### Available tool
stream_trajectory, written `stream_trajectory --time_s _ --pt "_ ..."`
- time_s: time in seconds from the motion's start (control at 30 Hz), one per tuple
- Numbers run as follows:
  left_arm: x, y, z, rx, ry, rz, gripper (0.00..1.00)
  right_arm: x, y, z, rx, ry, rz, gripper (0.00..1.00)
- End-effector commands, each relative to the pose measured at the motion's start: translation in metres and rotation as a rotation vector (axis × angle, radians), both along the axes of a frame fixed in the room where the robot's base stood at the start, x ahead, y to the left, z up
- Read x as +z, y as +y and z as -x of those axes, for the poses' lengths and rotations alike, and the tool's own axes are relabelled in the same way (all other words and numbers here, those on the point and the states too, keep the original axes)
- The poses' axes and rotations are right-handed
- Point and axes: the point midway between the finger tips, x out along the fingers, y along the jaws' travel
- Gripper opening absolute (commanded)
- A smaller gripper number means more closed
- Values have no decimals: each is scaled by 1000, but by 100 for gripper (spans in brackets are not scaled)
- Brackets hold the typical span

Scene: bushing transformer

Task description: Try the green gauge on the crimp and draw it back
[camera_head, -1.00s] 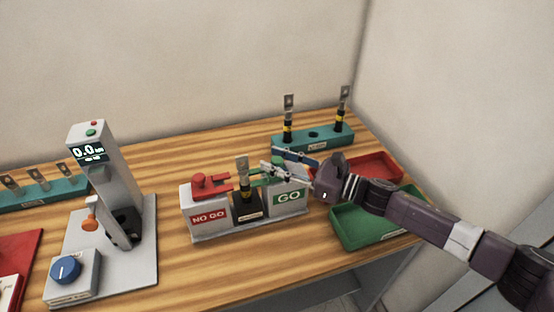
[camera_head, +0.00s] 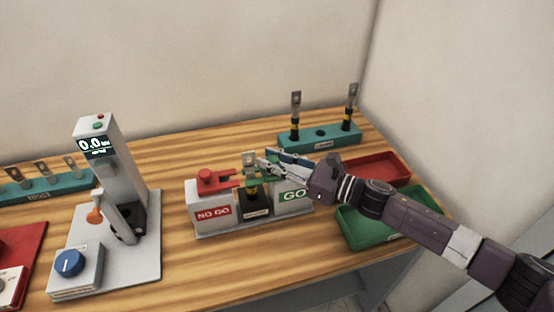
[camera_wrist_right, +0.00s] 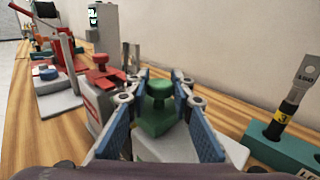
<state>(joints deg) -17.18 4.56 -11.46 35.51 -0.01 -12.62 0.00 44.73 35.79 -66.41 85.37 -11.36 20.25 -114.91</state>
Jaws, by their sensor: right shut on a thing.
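My right gripper (camera_head: 264,166) is shut on the green gauge (camera_head: 263,181), above the grey GO / NO GO stand (camera_head: 210,225). In the right wrist view the gauge's green knob (camera_wrist_right: 160,88) sits between my blue finger pads. A lug with a flat metal tab (camera_head: 249,158) stands upright in the black middle block (camera_head: 256,204) of the stand. Green shows at the height of its crimp, so the gauge is at the crimp; its exact fit there is hidden. The red gauge (camera_head: 207,176) rests on the NO GO side. My left gripper is out of view.
A teal rack (camera_head: 322,138) with two upright lugs stands behind. A red tray (camera_head: 375,171) and a green tray (camera_head: 362,231) lie at the right. A grey press with a display (camera_head: 97,145) stands at the left. Bare wood lies in front of the stand.

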Motion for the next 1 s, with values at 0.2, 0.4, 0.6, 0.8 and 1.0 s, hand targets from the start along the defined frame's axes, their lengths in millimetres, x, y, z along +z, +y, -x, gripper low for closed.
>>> stream_trajectory --time_s 0.2,0.4,0.6,0.8,1.0 --pt "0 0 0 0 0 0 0 0 0 0 -1 0 1 33" --pt "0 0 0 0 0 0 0 0 -1 0 -1 0 1 39" --pt "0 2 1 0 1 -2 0 0 -1 -1 -1 0 1 39" --pt "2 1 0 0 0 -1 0 1 -4 -2 -2 -1 3 39" --pt "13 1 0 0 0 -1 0 3 -28 -10 -4 1 4 39"
